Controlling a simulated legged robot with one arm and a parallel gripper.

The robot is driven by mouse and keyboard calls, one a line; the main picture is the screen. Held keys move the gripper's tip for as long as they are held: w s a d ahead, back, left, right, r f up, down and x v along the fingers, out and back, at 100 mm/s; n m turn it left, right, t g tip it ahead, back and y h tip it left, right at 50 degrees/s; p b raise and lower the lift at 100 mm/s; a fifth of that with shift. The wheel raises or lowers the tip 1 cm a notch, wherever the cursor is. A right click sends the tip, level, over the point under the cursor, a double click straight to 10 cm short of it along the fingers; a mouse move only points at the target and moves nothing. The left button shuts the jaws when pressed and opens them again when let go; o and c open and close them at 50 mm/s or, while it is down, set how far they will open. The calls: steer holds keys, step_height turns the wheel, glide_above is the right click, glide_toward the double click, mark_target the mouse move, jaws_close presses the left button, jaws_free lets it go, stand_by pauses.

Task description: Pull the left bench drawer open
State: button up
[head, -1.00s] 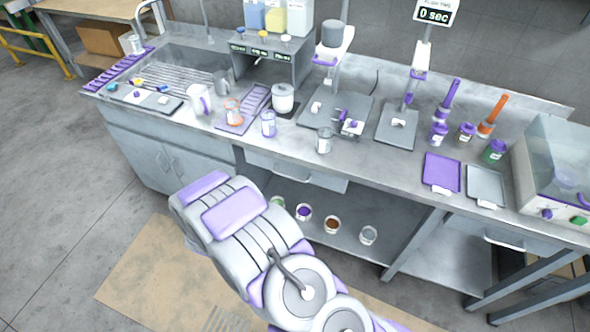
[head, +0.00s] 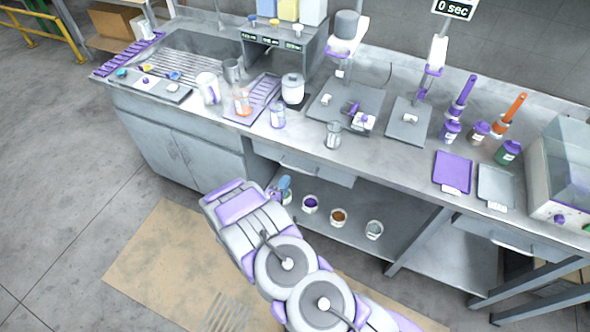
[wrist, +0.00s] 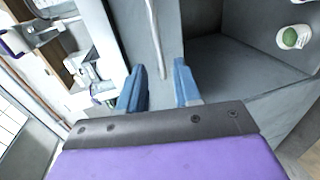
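The left bench drawer (head: 325,174) is a grey front under the worktop, right of the cupboard doors, with a bar handle (head: 297,169). It looks shut, though a small gap would be hard to see. In the wrist view the handle (wrist: 155,38) is a pale bar running up the picture along the grey drawer front (wrist: 172,35). My gripper (wrist: 160,88) is open, its two blue fingers apart and nothing held. The handle's lower end lies between and just beyond the fingertips, with no clear contact. In the head view my gripper (head: 284,185) shows partly, just below the drawer.
Several small cups, one with purple contents (head: 310,204), stand on the open lower shelf (head: 345,215) below the drawer. A second drawer (head: 510,238) is at the right. The worktop above carries jugs, trays (head: 453,170) and stands. A tan mat (head: 170,265) covers the floor.

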mark_target(296, 169)
steer(key=b+x, duration=0.1)
steer(key=x, duration=0.9)
steer(key=shift+c, duration=0.4)
jaws_close()
